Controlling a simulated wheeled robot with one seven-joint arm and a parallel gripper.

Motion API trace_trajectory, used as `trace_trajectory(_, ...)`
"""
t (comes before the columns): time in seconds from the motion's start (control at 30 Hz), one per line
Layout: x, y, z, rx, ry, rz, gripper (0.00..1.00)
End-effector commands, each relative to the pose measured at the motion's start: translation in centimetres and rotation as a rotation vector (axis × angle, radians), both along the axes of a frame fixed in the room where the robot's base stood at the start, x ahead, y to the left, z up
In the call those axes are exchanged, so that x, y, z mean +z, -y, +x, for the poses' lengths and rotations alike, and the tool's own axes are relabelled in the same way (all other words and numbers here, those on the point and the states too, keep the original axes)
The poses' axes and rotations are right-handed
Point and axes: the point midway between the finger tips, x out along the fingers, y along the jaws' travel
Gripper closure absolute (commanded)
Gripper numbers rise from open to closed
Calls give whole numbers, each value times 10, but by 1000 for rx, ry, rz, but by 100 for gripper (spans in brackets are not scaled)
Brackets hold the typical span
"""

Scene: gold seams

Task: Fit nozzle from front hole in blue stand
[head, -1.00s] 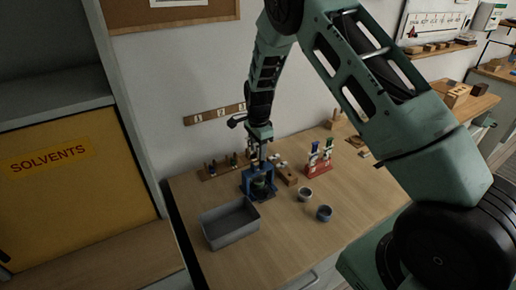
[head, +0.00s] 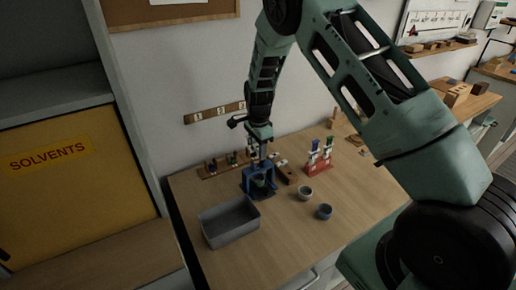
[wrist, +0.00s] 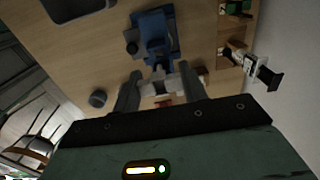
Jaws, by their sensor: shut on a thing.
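The blue stand (head: 247,184) stands on the bench behind the grey tray, and it shows at the top of the wrist view (wrist: 153,30). A small greenish part shows inside it. My gripper (head: 262,157) points down just above the stand. In the wrist view its fingers (wrist: 160,90) are closed about a small pale grey thing between them, probably the nozzle; its tip and fit are too small to tell.
The grey tray (head: 229,240) is in front of the stand. A red rack (head: 319,164) holds green-topped and blue-topped items. A wooden rack (head: 212,172) stands behind left. The bench's right front is clear.

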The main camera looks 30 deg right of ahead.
Motion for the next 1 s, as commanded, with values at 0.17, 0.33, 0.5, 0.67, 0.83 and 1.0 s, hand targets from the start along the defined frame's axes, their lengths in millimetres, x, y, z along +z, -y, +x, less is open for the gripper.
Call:
trace_trajectory(0.17,-2,0,0,0,0,0,79)
trace_trajectory(0.33,-2,0,0,0,0,0,79)
trace_trajectory(0.5,-2,0,0,0,0,0,79)
trace_trajectory(0.67,-4,0,0,0,0,0,79)
trace_trajectory(0.83,-8,0,0,0,0,0,79)
trace_trajectory(1.0,-12,0,0,1,0,-1,79)
